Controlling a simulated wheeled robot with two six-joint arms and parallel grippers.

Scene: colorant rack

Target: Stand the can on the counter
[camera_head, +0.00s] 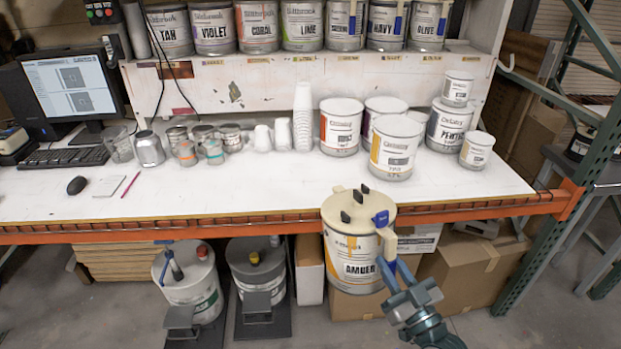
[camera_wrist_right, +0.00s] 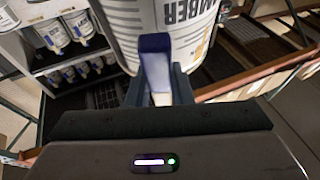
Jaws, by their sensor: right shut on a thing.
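The can labelled AMBER (camera_head: 352,258) is white with a yellow and black label and a cream lid with dark knobs. It is upright in front of the counter's (camera_head: 240,205) orange front edge, its top overlapping that edge in the head view. My right gripper (camera_head: 388,250) is shut on the can's cream and blue handle at its right side. In the right wrist view the can (camera_wrist_right: 165,30) fills the top middle, and the gripper (camera_wrist_right: 160,85) closes around the blue-topped handle. My left gripper is not in view.
A yellow-label can (camera_head: 397,150) and several others stand at the counter's back right. Stacked cups (camera_head: 302,115) and small jars are mid-back; a monitor (camera_head: 75,85) and keyboard are left. The front middle of the counter is clear. Cardboard boxes (camera_head: 465,275) sit below.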

